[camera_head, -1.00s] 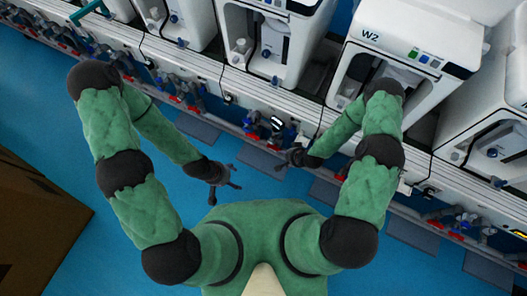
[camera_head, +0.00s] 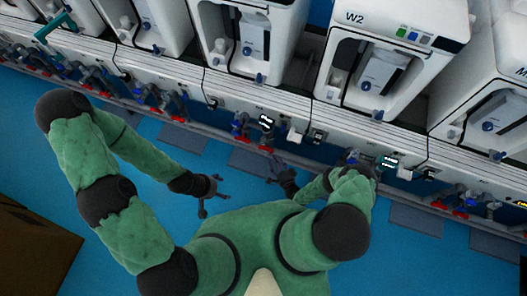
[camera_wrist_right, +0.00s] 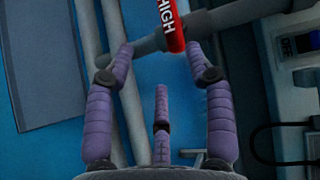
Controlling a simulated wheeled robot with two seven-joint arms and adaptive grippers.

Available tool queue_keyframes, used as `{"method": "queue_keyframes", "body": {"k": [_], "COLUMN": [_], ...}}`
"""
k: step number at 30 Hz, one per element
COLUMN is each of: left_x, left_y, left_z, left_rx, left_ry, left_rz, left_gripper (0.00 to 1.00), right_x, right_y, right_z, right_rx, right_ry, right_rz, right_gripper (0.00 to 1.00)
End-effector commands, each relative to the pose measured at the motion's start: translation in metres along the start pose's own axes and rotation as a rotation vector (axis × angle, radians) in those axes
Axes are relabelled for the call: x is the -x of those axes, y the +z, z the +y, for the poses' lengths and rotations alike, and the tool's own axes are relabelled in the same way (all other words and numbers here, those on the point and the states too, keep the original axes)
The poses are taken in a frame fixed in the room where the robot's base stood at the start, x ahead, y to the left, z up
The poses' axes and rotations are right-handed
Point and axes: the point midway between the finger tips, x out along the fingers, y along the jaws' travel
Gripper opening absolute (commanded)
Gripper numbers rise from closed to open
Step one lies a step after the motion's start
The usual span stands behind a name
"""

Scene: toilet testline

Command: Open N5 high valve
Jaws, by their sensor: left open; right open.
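In the right wrist view a red valve handle (camera_wrist_right: 172,26) with white "HIGH" lettering hangs at the top centre, in front of a grey pipe (camera_wrist_right: 205,24). My right gripper (camera_wrist_right: 165,62) is open, its purple fingers on either side and the handle's lower end just beyond and between the tips. I cannot tell whether they touch the pipe. In the head view my right gripper (camera_head: 276,170) is just below the rail, near a group of blue and red valves (camera_head: 243,130). My left gripper (camera_head: 212,194) is open and empty over the blue floor. No N5 label is readable.
White machines, one marked W2 (camera_head: 385,60), stand along the bench above the valve rail. More valves (camera_head: 455,200) line the rail at right. A brown box (camera_head: 35,245) is at lower left. Blue floor between me and the rail is mostly clear.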

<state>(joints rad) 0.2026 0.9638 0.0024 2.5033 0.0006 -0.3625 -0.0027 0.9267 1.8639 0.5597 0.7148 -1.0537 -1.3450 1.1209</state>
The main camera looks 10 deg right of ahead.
Motion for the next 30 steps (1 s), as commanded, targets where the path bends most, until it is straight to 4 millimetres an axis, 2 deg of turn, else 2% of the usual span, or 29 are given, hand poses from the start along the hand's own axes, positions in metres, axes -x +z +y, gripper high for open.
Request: {"method": "queue_keyframes", "body": {"k": [6,10,13,17,30], "left_x": [-0.004,-0.005,-0.006,-0.007,-0.018], "left_y": [0.000,0.000,0.000,0.000,-0.001], "left_z": [-0.002,-0.002,-0.002,-0.003,-0.006], "left_rx": [0.000,0.000,0.000,0.000,0.000], "left_ry": [0.000,0.000,0.000,0.000,0.000], "left_rz": [0.000,0.000,0.000,0.000,0.000], "left_gripper": [0.72,0.72,0.72,0.72,0.72], "right_x": [0.024,0.029,0.025,0.012,-0.058], "right_y": [0.018,0.022,0.022,0.023,0.022], "right_z": [0.003,0.001,0.000,-0.002,-0.013], "right_rx": [-0.082,-0.099,-0.101,-0.100,-0.099], "right_ry": [-0.135,-0.166,-0.171,-0.171,-0.169], "right_rz": [0.015,0.013,0.011,0.008,0.009], "right_gripper": [0.54,0.54,0.54,0.54,0.54]}}
